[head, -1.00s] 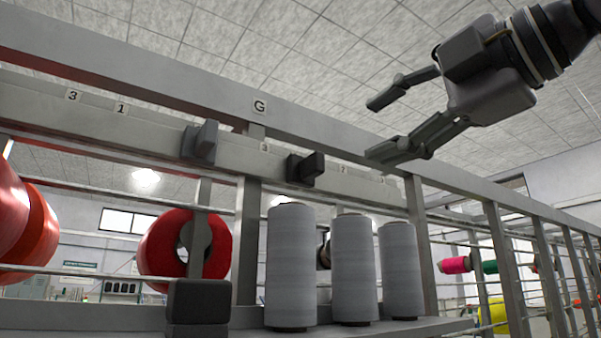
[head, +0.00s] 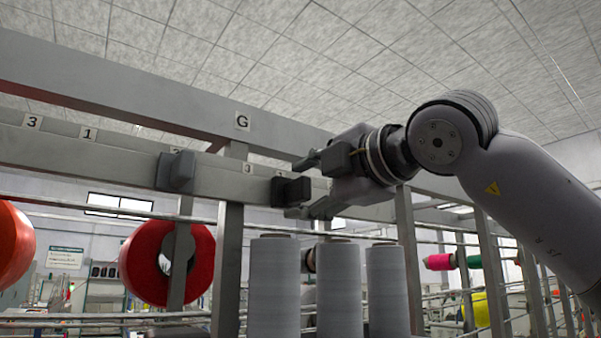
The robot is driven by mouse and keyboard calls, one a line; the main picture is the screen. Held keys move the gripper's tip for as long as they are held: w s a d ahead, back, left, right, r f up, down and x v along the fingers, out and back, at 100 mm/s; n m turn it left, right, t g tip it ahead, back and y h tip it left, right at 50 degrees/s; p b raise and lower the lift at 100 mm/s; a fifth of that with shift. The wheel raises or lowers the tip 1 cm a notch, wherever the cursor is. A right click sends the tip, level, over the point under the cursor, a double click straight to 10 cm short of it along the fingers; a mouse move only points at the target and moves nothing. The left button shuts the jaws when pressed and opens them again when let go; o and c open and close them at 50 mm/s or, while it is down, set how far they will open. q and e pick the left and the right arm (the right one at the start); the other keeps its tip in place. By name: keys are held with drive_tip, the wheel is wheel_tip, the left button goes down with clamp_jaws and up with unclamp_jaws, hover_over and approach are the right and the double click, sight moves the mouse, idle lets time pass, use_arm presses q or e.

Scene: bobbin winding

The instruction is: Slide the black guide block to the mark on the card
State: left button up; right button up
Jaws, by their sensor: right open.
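The black guide block (head: 292,190) sits on the grey horizontal rail (head: 120,158), right of the label 3 under the G card (head: 242,121). A grey block (head: 176,172) sits on the same rail further left, partly covering a label. My right gripper (head: 304,188) is open. Its two fingers reach left, one above and one below the black block's level, with the block's right side near the space between them. I cannot tell whether they touch it. Labels 3 (head: 31,122) and 1 (head: 87,134) are on the rail at the left. My left gripper is not in view.
Several grey yarn cones (head: 274,290) stand below the rail. A red spool (head: 165,262) hangs at the left behind a post. Uprights (head: 228,265) of the frame stand below the rail. A beam (head: 130,100) runs above it.

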drive_tip(key=shift+x, duration=0.9)
drive_tip(key=shift+s, duration=0.1)
drive_tip(key=shift+d, duration=0.1)
drive_tip(key=shift+c, duration=0.4)
clamp_jaws()
